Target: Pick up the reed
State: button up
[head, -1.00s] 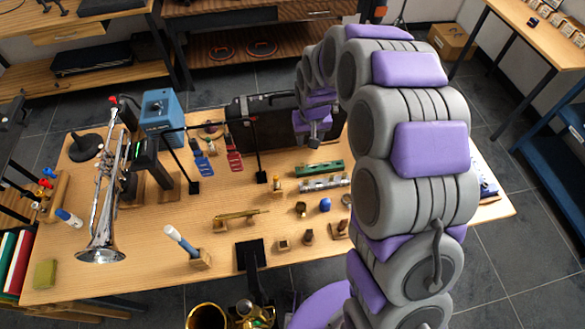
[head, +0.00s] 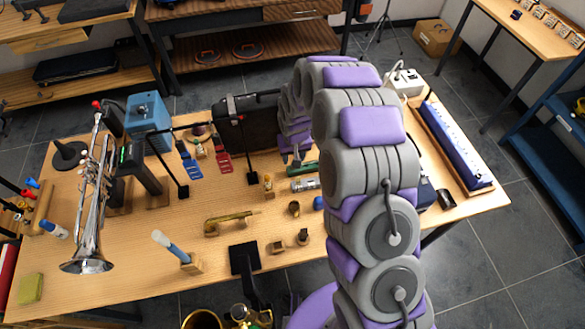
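I cannot make out for certain which thing is the reed. Two small brown blocks, one at the left (head: 278,247) and one at the right (head: 303,237), stand near the table's front edge, with small details on top too small to read. My gripper (head: 296,157) hangs over the back middle of the table, beside the black case, farther back than these blocks. It is small and partly hidden by my arm, and its fingers cannot be made out. My arm also hides part of the table to the right of the blocks.
The wooden table (head: 120,245) bears a silver trumpet (head: 92,205), a brass piece (head: 225,223), a blue-and-white stick on a stand (head: 172,246), a brass cup (head: 294,208) and a black case (head: 250,122). A long blue case (head: 455,145) lies at the right. Bare wood shows at front left.

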jog(key=f, duration=0.1)
jog(key=f+b, duration=0.1)
jog(key=f, duration=0.3)
jog(key=shift+w+f+b, duration=0.1)
jog(key=shift+w+b, duration=0.2)
jog(key=shift+a, duration=0.1)
grip_shut()
